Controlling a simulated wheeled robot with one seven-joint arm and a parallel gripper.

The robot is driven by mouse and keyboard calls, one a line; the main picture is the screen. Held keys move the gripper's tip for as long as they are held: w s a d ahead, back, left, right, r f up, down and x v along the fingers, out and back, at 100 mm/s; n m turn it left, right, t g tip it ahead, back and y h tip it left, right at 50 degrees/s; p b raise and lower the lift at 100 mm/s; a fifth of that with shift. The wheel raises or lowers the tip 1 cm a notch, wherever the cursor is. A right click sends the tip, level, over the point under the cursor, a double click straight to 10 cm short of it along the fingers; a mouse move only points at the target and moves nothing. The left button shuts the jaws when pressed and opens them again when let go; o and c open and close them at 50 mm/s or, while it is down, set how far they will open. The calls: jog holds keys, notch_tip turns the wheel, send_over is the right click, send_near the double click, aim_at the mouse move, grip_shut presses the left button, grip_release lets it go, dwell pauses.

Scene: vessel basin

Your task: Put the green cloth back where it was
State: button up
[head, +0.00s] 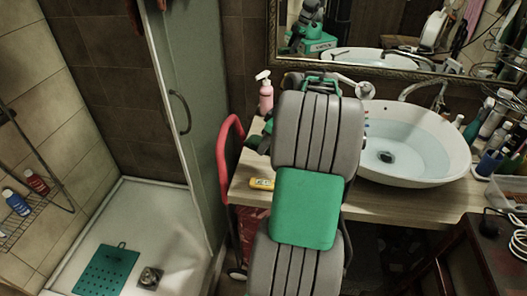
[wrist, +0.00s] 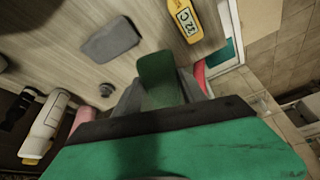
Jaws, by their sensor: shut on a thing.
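The green cloth (wrist: 158,78) shows in the wrist view as a dark green piece between the two grey fingers of my gripper (wrist: 160,96). My gripper is shut on it and holds it over the wooden counter (wrist: 140,22). I cannot tell whether the cloth touches the counter. In the head view my own arm hides most of the gripper. A dark green bit (head: 255,141) shows just left of the arm, between the pink bottle and the yellow thermometer; it may be the cloth or a finger.
A red rail (head: 224,150) rises at the counter's left end. The water-filled basin (head: 425,145) is to the right. A green holed mat (head: 106,270) lies in the shower.

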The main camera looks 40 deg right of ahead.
jog(key=p, duration=0.1)
send_over(261, 158)
jog(key=s, duration=0.1)
notch_tip(261, 158, down, 6)
jog(key=shift+s+d+f, duration=0.15)
jog(key=shift+f, duration=0.05)
notch_tip(261, 158, down, 3)
jog(key=shift+r+p, duration=0.15)
jog(key=shift+p, duration=0.5)
jog(key=shift+f+b, duration=0.35)
jog(key=o, duration=1.2)
jog(key=shift+r, duration=0.1)
